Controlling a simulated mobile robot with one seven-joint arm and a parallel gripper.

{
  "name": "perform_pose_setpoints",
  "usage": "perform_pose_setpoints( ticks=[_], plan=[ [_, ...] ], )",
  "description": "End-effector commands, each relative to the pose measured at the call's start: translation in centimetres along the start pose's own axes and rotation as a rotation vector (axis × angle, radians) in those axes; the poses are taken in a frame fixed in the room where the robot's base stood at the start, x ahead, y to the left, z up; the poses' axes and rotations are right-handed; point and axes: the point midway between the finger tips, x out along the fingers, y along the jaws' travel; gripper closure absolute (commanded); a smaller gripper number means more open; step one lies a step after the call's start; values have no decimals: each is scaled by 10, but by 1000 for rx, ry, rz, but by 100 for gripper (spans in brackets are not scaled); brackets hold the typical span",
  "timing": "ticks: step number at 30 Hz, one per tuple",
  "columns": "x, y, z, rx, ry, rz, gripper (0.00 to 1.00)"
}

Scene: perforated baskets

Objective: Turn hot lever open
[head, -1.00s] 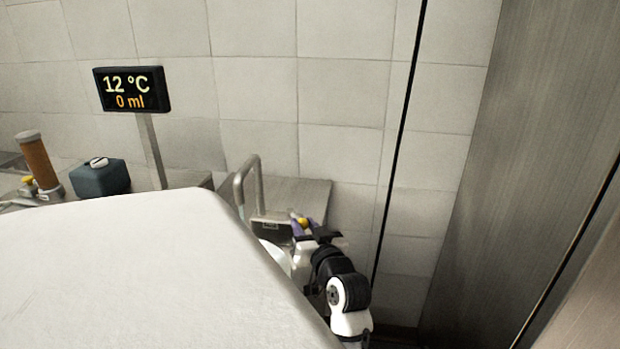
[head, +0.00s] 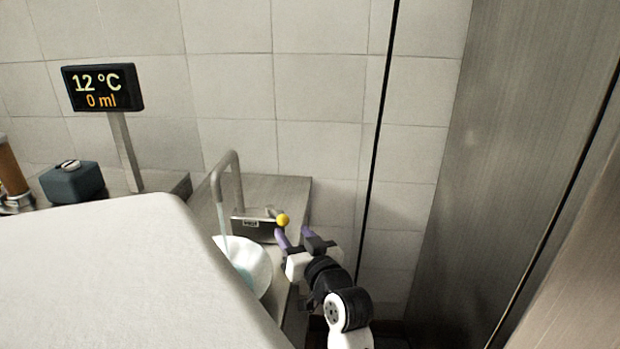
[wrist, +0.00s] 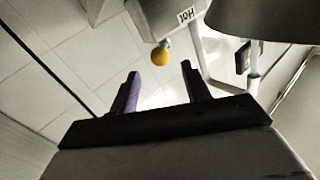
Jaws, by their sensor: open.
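The hot lever ends in a yellow ball knob (head: 283,220) beside a metal block (head: 257,229) with a small label. In the wrist view the knob (wrist: 160,56) hangs below the label, which reads HOT (wrist: 187,15). My gripper (head: 294,236) is open, its purple fingers just short of the knob. In the wrist view the knob lies beyond the gap between my fingertips (wrist: 162,80), with no visible contact. A curved metal spout (head: 228,160) stands left of the block. A pale streak runs from it toward a white bowl (head: 256,262), partly hidden by a white surface.
A large white surface (head: 110,270) fills the lower left. A display (head: 103,88) on a post reads 12 °C and 0 ml. A dark blue container (head: 72,183) stands at the left. A tall metal panel (head: 500,150) bounds the right. The tiled wall is behind.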

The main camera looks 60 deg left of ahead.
Motion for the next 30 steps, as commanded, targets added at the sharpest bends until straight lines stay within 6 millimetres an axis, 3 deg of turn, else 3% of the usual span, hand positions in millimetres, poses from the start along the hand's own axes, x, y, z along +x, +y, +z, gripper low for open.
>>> perform_pose_setpoints(
  ticks=[6, 12, 24, 27, 30],
  plan=[
    [-50, 1, 3, 0, 2, 2, 53],
    [-77, 1, 2, 0, 0, 1, 53],
    [-84, 0, 0, 0, 0, -1, 54],
    [-84, 4, 0, 14, -3, 1, 67],
    [-87, 23, 1, 85, -15, 8, 80]
  ],
)
